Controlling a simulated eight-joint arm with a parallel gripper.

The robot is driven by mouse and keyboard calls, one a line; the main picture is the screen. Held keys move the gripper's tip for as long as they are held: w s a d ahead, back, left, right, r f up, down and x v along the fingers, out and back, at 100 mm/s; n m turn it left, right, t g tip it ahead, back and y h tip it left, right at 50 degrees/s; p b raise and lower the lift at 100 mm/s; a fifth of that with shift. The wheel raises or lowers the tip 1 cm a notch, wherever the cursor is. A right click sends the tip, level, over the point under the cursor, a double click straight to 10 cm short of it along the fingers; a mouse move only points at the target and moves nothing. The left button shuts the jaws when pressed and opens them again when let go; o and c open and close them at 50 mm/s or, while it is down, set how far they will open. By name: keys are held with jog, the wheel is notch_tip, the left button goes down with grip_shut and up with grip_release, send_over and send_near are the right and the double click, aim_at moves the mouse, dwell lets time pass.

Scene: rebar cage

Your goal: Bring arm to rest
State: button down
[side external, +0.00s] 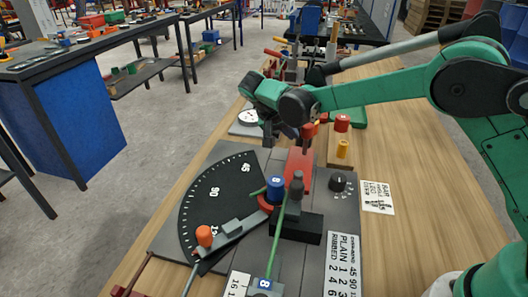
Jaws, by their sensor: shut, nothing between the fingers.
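My arm is green and reaches in from the right. My gripper (269,138) hangs down near the picture's middle, above the far side of the bar bender's grey plate (170,238). It looks shut and empty, and its fingertips are small and dark here. A green bar (277,240) runs past the roller towards the front. My gripper is apart from the bar.
The bender stands on a wooden bench (400,165). A black selector knob (338,183) and a printed card (377,197) lie right of the red block. Red and yellow cylinders (342,148) stand behind. Bench room to the right is clear. Another workbench (75,55) stands left across the floor.

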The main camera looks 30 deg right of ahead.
jog(key=w+a+r, duration=0.2)
jog(key=a+r, duration=0.2)
jog(key=r, duration=0.2)
jog(key=s+d+r+n+t+y, duration=0.1)
jog(key=s+d+r+n+y, duration=0.1)
jog(key=s+d+r+y, duration=0.15)
jog(key=s+f+n+t+y, duration=0.1)
jog(key=s+n+t+y, duration=0.1)
jog(key=s, duration=0.6)
jog(key=s+d+f+n+t+y, duration=0.1)
jog(key=s+f+n+t+y, duration=0.1)
jog(key=s, duration=0.6)
jog(key=shift+n+t, duration=0.5)
jog(key=shift+n, duration=0.1)
